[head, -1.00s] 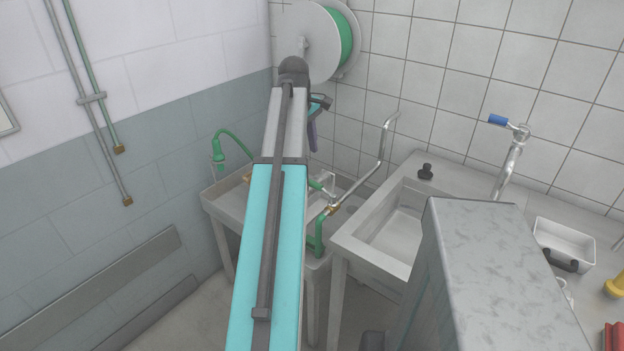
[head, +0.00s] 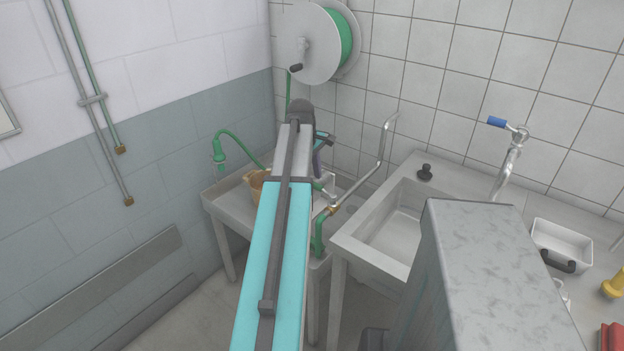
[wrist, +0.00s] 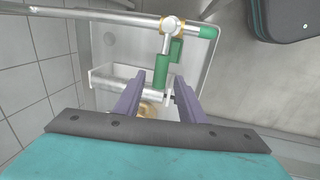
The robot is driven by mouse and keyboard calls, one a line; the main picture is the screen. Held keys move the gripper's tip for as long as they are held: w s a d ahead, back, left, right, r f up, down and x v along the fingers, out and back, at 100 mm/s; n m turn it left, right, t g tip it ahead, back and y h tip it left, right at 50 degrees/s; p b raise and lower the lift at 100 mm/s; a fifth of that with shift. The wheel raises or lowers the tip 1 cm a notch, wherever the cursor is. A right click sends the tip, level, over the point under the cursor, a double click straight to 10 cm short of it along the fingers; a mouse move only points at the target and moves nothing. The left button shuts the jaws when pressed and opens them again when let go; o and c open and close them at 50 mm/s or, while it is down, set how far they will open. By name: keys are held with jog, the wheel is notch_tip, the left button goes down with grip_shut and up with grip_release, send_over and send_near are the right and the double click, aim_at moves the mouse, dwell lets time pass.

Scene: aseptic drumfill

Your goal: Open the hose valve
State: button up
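The hose valve shows in the wrist view as a pale metal body (wrist: 170,38) with brass rings on a silver pipe. A green grip (wrist: 161,72) hangs below it, and a second green piece is partly hidden behind. My gripper (wrist: 157,82) is open, its two purple fingers apart. The green grip appears between the fingertips in the picture; I cannot tell whether they touch it. In the head view, the brass fitting (head: 333,209) joins the silver pipe to a green hose (head: 319,236); my arm hides part of the valve.
A small sink table (head: 225,207) holds a tan bucket (head: 257,183), partly behind my arm. A steel sink (head: 392,232) stands to the right. A hose reel (head: 315,45) is on the tiled wall.

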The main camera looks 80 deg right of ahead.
jog(key=shift+d+f, duration=0.15)
jog(key=shift+f, duration=0.55)
grip_shut()
